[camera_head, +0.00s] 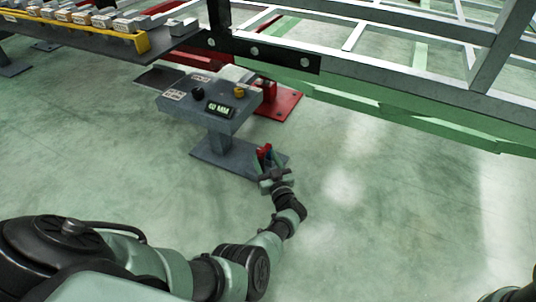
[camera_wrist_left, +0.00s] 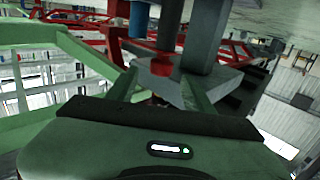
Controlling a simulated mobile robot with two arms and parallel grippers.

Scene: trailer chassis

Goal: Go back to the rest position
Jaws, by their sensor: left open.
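My left arm comes in from the lower left in the head view. Its gripper (camera_head: 268,160) is open, beside the foot plate of the grey control stand (camera_head: 212,104). In the left wrist view the gripper's two green fingers (camera_wrist_left: 162,88) stand apart. A small red part and a blue part show around the fingers, and I cannot tell whether anything sits between them. My right gripper is out of view; only a dark piece of my right arm shows at the lower right corner.
The stand carries a black knob, a yellow knob and a lit display. The trailer chassis frame (camera_head: 420,45) spans the upper right, with green beams below. A table with a yellow edge (camera_head: 142,42) and several small parts stands at the upper left. The floor right of the gripper is clear.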

